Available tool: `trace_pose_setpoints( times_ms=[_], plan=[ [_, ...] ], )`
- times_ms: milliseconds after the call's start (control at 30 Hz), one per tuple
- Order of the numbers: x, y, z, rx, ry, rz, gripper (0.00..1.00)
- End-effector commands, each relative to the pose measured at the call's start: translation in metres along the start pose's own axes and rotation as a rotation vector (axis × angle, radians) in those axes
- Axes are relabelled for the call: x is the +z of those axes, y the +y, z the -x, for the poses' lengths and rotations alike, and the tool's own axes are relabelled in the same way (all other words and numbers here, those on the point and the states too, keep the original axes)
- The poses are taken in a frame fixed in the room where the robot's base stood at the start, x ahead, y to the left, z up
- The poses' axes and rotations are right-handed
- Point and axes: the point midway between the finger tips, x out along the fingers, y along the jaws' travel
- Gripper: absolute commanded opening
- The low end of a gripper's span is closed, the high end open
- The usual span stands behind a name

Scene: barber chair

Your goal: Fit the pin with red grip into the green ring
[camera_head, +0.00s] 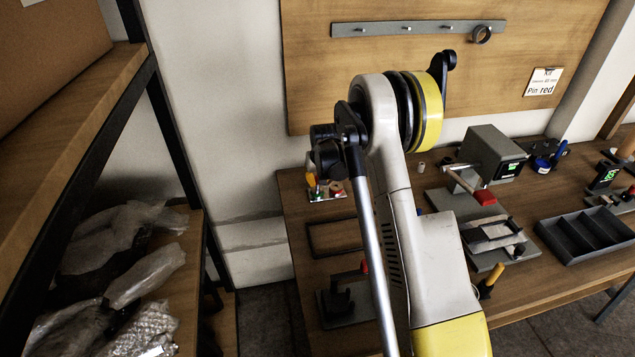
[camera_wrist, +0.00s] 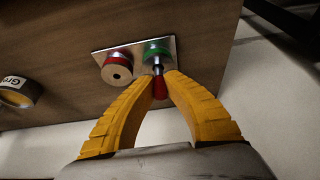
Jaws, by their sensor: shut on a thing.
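In the wrist view my gripper's two yellow fingers (camera_wrist: 160,88) are closed on the red grip (camera_wrist: 159,86) of a pin. The pin's metal shaft (camera_wrist: 158,67) points up toward the green ring (camera_wrist: 155,47), which sits on a pale metal plate (camera_wrist: 133,44). The shaft's tip overlaps the ring's mouth in the picture; I cannot tell whether it is inside or just in front. Beside it on the plate is a red ring (camera_wrist: 116,54) with a tan, holed round piece in it. In the head view the plate (camera_head: 327,194) shows small at the bench's left end, partly hidden.
A roll with a paper label (camera_wrist: 18,93) is at the left of the wrist view. The bench also holds an empty dark frame (camera_head: 333,238), a grey device with a green display (camera_head: 493,155) and a dark divided tray (camera_head: 590,236). A shelf with plastic-wrapped goods (camera_head: 125,265) stands left.

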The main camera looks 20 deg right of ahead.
Motion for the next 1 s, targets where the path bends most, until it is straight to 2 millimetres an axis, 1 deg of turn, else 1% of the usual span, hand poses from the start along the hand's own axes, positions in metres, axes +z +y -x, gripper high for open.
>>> trace_pose_setpoints(
  times_ms=[167,200,233,500,600,667,767,1000],
  plan=[
    [0.002,0.000,-0.005,0.000,0.000,0.000,0.00],
    [0.001,0.000,-0.003,0.000,0.000,0.000,0.23],
    [0.001,0.000,-0.003,0.000,0.000,0.000,0.29],
    [0.001,0.000,-0.003,0.000,0.000,0.000,0.29],
    [-0.001,0.000,0.002,0.000,0.000,0.000,0.29],
    [-0.001,0.000,0.009,0.000,0.000,0.000,0.29],
    [-0.001,0.000,0.028,0.000,0.000,0.000,0.29],
    [-0.001,0.000,0.084,0.000,0.000,0.000,0.29]
  ],
)
